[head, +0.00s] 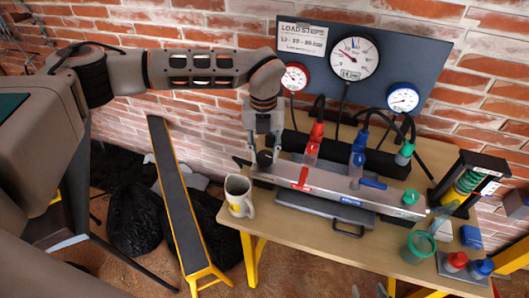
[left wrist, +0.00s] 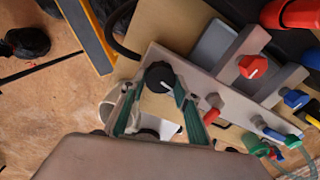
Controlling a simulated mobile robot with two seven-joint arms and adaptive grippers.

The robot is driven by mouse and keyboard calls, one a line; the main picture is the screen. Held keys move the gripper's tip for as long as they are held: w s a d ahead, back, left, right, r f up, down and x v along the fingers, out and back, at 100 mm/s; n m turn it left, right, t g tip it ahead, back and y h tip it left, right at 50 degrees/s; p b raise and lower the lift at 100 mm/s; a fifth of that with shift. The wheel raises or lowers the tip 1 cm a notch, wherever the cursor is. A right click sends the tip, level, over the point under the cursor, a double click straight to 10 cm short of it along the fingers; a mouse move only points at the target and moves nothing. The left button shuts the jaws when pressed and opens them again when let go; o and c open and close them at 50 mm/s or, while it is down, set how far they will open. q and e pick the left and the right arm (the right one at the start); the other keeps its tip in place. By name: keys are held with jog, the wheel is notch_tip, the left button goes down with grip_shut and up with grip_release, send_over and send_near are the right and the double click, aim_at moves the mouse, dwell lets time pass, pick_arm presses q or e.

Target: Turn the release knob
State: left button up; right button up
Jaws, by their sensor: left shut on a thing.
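The release knob is a black round knob with a pale pointer mark (left wrist: 159,77), at the left end of the grey metal manifold bar (head: 340,188). In the left wrist view my left gripper (left wrist: 157,88) has its green-padded fingers on both sides of the knob, shut on it. In the head view my left gripper (head: 265,146) comes down from above onto the left end of the bar, and its fingers partly hide the knob (head: 265,158). My right gripper is in neither view.
A mug (head: 239,194) stands just left of the bar's end. A gauge panel (head: 410,65) stands at the back. A green cup (head: 418,247) and coloured caps (head: 456,260) are at the right.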

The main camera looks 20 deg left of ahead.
aim_at(264, 156)
pick_arm(q)
jog(key=shift+n, duration=1.1)
jog(key=o, duration=1.1)
jog(key=shift+r, duration=0.1)
notch_tip(264, 156, up, 12)
